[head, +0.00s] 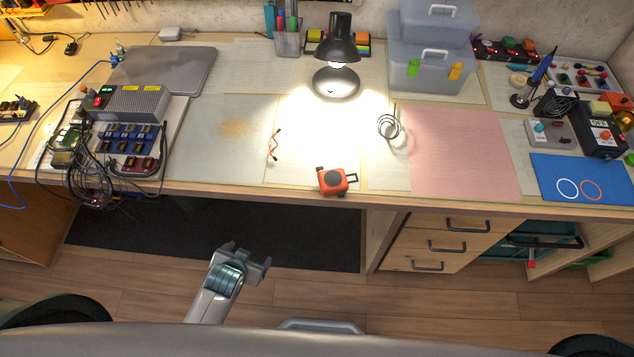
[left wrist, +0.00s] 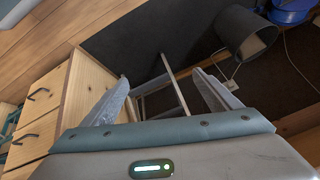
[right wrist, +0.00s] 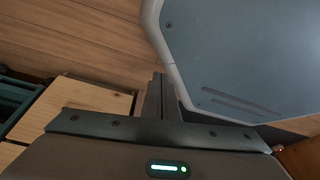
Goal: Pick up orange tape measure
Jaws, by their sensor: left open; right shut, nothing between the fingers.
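The orange tape measure (head: 334,180) lies near the front edge of the workbench, under the lamp's light, in the head view. It has a dark round patch and a dark loop at its right side. My left gripper (head: 247,254) is below and in front of the bench edge, left of the tape measure and well apart from it. Its fingers also show spread and empty in the left wrist view (left wrist: 168,92). My right gripper (right wrist: 158,82) shows only in the right wrist view, its fingers together with nothing between them. The tape measure shows in neither wrist view.
A black desk lamp (head: 338,84) stands behind the tape measure. A tangled-cable power unit (head: 130,102) is far left. Drawers (head: 440,246) stand under the bench.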

